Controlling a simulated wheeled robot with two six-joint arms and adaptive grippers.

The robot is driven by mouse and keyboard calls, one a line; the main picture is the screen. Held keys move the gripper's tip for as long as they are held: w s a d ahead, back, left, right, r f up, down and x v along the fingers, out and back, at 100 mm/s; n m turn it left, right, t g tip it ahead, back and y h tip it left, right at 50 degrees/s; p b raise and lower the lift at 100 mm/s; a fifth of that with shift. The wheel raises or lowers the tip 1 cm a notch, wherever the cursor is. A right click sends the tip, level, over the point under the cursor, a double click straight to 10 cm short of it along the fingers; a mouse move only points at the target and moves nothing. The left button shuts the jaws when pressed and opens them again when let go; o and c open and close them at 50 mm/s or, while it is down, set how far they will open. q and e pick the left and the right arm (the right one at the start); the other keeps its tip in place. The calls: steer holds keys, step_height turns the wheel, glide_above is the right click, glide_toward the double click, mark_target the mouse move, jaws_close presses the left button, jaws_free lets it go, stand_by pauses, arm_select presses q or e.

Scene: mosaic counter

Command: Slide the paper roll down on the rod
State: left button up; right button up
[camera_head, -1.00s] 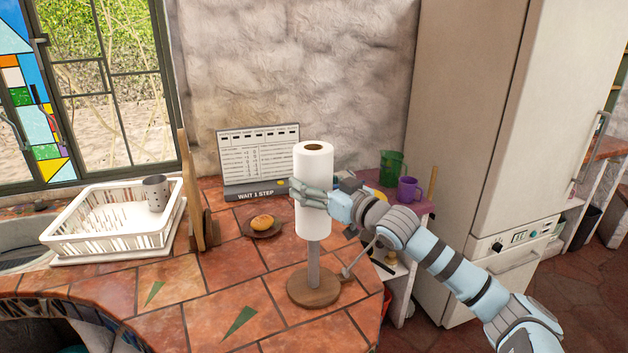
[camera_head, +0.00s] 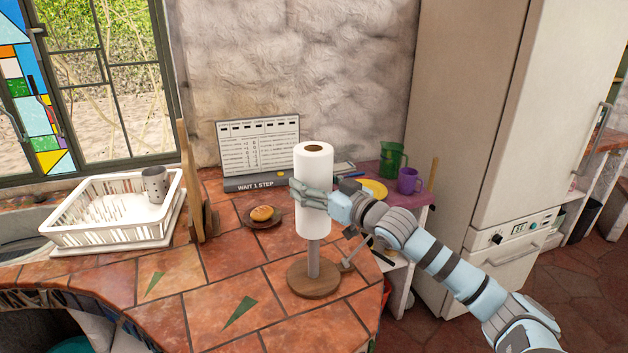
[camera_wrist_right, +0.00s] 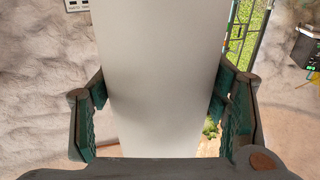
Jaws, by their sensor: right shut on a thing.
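The white paper roll (camera_head: 314,166) stands upright around the rod (camera_head: 313,258) of a wooden holder. The holder's round base (camera_head: 314,287) rests on the tiled counter. A stretch of bare rod shows between the roll's lower end and the base. My right gripper (camera_head: 311,196) is shut on the roll's middle, coming in from the right. In the right wrist view the roll (camera_wrist_right: 160,75) fills the space between both fingers. My left gripper is not in view.
A bun on a brown plate (camera_head: 263,222) and a sign (camera_head: 236,186) stand behind the holder. A white dish rack (camera_head: 75,236) is at left. Green and purple mugs (camera_head: 409,184) sit on a side shelf at right. The counter in front is clear.

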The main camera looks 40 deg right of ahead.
steer(key=shift+f, duration=0.55)
steer(key=shift+f+b, duration=1.05)
steer(key=shift+f, duration=0.8)
steer(key=shift+f, duration=0.1)
